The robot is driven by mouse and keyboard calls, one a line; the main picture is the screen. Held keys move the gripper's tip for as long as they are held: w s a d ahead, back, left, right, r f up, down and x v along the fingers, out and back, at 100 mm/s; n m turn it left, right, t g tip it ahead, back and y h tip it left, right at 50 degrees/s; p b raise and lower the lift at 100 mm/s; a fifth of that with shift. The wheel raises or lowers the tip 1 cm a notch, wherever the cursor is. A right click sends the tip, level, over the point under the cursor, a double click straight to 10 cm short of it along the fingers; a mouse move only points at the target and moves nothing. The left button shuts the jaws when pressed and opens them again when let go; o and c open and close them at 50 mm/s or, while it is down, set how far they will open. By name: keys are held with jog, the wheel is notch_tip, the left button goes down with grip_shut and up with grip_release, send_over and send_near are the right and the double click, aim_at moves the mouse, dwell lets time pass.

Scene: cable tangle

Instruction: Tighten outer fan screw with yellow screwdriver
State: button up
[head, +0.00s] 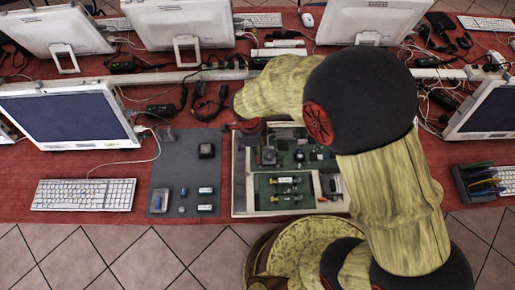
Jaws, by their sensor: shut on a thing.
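An open, pale computer case (238,185) lies on the red table, with a green circuit board (302,160) inside. A dark, square-looking part (268,156) sits at its upper left; I cannot tell whether it is the fan. I can make out no outer fan screw. No yellow screwdriver can be made out. My arm rises from the lower right and bends over the case, its forearm reaching left above the case's back edge.
A grey mat (164,172) with several small parts lies left of the case. A keyboard (84,195) and a monitor (70,115) stand further left. Loose cables and adapters (210,105) lie behind the case. A dark rack (480,182) stands at right. Bare red table shows between.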

jog(key=shift+f+b, duration=0.4)
jog(key=shift+f, duration=0.05)
dwell(0.7)
dwell(0.4)
jog(key=m+b, duration=0.1)
jog(key=m, duration=0.2)
jog(key=shift+f, duration=0.1)
jog(key=m, duration=0.3)
jog(key=shift+g, duration=0.3)
jog(key=shift+r, duration=0.25)
jog(key=shift+r+p, duration=2.25)
jog(key=shift+r, duration=1.1)
